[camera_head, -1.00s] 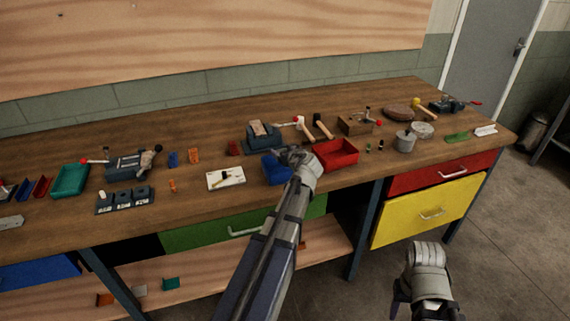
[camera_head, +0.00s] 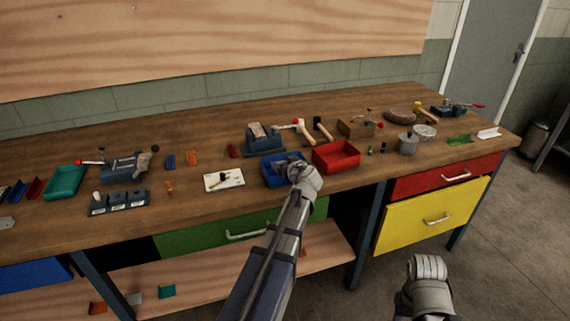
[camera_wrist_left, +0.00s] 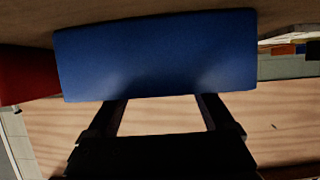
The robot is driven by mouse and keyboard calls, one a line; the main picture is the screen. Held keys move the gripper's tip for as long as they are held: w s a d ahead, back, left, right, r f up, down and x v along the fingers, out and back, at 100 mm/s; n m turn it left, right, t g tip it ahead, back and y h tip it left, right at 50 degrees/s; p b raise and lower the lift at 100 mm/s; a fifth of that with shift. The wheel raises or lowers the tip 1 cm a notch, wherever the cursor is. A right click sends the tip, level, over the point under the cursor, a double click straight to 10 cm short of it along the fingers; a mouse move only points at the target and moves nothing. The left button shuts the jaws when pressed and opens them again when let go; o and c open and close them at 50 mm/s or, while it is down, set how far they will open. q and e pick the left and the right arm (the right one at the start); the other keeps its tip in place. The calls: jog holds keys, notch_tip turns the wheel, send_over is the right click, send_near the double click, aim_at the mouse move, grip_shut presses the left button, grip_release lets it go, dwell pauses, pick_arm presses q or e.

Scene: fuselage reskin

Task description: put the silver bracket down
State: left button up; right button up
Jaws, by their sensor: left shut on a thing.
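My left gripper (camera_head: 288,164) reaches into the blue bin (camera_head: 270,178) near the front middle of the bench. It is shut on a piece that is hardly visible, which I take to be the silver bracket. In the left wrist view the blue bin's wall (camera_wrist_left: 155,55) covers both fingertips and whatever is between them. The two fingers show only below that wall, apart from each other. I cannot tell whether the piece touches the bin floor. My right arm's hand shows at the lower right, in front of the bench, and its fingers are not clear.
A red bin (camera_head: 336,158) stands close to the right of the blue one. A grey fixture (camera_head: 263,140) stands just behind. A white board (camera_head: 224,180) lies to the left. Bare bench top (camera_head: 215,206) shows in front of it.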

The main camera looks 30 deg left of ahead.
pick_arm(q)
jog(key=shift+f, duration=0.2)
jog(key=o, duration=1.1)
jog(key=shift+r, duration=0.1)
jog(key=shift+r+p, duration=0.45)
jog(key=shift+p, duration=0.05)
jog(key=p+v, duration=0.4)
jog(key=v, duration=0.8)
jog(key=shift+w+d+r+p, duration=0.1)
jog(key=shift+r+p, duration=0.1)
jog(key=shift+p, duration=0.2)
